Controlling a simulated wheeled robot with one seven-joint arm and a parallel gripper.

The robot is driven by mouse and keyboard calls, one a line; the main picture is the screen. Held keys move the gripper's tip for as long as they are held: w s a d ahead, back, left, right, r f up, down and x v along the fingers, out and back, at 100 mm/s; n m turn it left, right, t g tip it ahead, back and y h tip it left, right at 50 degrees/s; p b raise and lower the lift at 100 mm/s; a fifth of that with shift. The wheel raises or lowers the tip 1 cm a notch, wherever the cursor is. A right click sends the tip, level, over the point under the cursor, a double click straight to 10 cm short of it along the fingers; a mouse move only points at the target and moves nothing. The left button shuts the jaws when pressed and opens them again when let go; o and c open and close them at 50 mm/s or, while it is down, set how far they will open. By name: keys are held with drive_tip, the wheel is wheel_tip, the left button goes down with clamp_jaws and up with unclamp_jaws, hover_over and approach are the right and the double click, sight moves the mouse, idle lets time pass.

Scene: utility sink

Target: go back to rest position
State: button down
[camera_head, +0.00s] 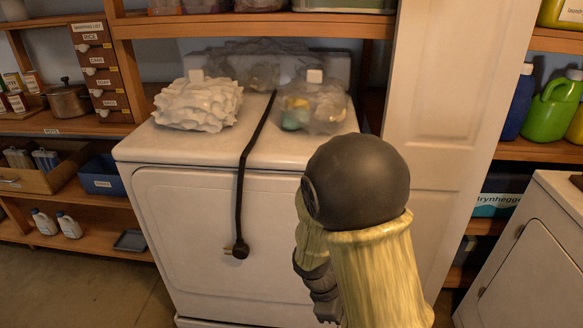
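My arm stands at the right of centre in the head view. It shows as a dark grey rounded joint (357,182) above pale yellow sleeved links (378,272). Darker grey segments (318,275) of my arm hang down beside the sleeve, partly hidden by it. My gripper's fingers do not show, so I cannot see whether it holds anything. The arm appears in front of a white appliance (205,225) and covers part of its right front.
On the appliance lie a white crumpled bundle (198,103), a clear bag with coloured items (312,105) and a dark cord (243,185) hanging down its front. Wooden shelves (85,200) stand left. Another white appliance (535,255) stands right. Floor (85,290) is bare lower left.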

drive_tip(key=s+d+r+m+t+y+p, duration=0.1)
drive_tip(key=r+m+y+p, duration=0.1)
drive_tip(key=r+m+p, duration=0.5)
drive_tip(key=s+d+r+m+t+y+p, duration=0.2)
drive_tip(key=r+m+p, duration=0.5)
drive_tip(key=r+p, duration=0.6)
wheel_tip(320, 180, up, 9)
drive_tip(key=shift+s+d+r+y, duration=0.15)
drive_tip(key=shift+s+d+y, duration=0.1)
drive_tip(key=shift+s+y, duration=0.05)
idle(1.6)
